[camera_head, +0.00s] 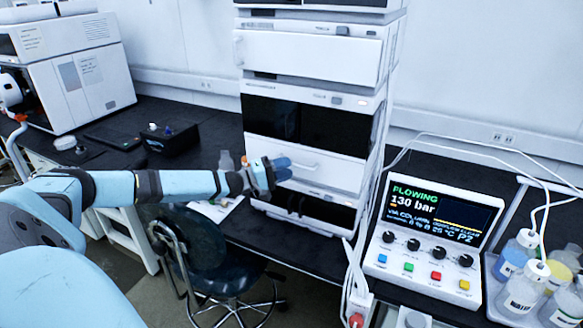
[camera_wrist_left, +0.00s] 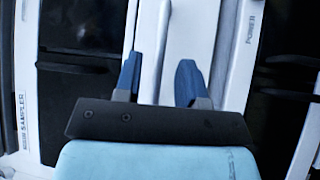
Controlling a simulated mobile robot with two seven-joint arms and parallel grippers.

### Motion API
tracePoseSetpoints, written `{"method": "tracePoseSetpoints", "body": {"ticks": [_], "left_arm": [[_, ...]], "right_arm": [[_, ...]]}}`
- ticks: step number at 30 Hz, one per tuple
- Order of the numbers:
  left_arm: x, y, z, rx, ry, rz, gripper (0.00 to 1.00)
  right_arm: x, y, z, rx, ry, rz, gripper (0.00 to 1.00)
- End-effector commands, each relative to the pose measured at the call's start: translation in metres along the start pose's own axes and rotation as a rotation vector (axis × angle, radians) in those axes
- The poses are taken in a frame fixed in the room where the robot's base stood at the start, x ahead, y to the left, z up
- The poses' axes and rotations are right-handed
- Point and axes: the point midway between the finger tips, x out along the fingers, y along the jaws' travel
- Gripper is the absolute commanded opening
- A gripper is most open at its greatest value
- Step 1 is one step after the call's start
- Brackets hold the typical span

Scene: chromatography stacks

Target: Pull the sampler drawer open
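The sampler drawer (camera_head: 324,170) appears to be the white front panel with a bar handle (camera_head: 305,164), low in the instrument stack. It looks flush with the stack. My left gripper (camera_head: 284,167) is at the left part of this panel, by the handle. In the left wrist view its two blue fingers (camera_wrist_left: 157,78) are apart, with the white handle bar (camera_wrist_left: 161,40) running between them. A gap shows beside the bar, so the fingers do not look closed on it. The exact depth of the fingers around the bar is hard to tell. My right gripper is out of view.
A control box (camera_head: 431,240) reading "FLOWING 130 bar" stands right of the stack, with bottles (camera_head: 522,287) and tubing beyond it. A dark swivel chair (camera_head: 205,247) stands below my left arm. A white instrument (camera_head: 70,70) sits on the black bench at left.

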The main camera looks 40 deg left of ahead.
Motion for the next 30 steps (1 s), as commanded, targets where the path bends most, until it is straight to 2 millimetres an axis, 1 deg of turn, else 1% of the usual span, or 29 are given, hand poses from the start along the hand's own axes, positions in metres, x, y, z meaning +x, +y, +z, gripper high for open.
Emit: {"method": "tracePoseSetpoints", "body": {"ticks": [1,6,14,15,17,18,19,20,30], "left_arm": [[0.007,0.001,0.0,-0.002,0.0,0.004,0.37],[0.019,0.0,0.0,0.0,0.0,0.0,0.37],[0.021,-0.001,0.0,-0.001,0.0,-0.001,0.37],[0.021,-0.001,0.0,-0.001,0.0,-0.001,0.32],[0.021,-0.001,0.0,-0.001,0.0,-0.001,0.19],[0.021,-0.001,0.0,-0.001,0.0,-0.001,0.09],[0.02,-0.001,0.0,-0.001,0.0,-0.001,0.03],[0.02,-0.001,0.0,-0.001,0.0,-0.001,0.0],[0.02,-0.001,0.0,-0.001,0.0,-0.001,0.0]], "right_arm": [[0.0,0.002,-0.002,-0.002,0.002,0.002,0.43],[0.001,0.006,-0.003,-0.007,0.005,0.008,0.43],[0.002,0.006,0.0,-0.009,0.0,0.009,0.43],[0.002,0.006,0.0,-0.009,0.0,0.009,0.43],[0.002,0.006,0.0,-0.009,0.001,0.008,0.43],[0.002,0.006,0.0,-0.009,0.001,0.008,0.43],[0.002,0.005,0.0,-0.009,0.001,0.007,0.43],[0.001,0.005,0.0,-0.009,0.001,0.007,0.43],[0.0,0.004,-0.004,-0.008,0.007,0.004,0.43]]}}
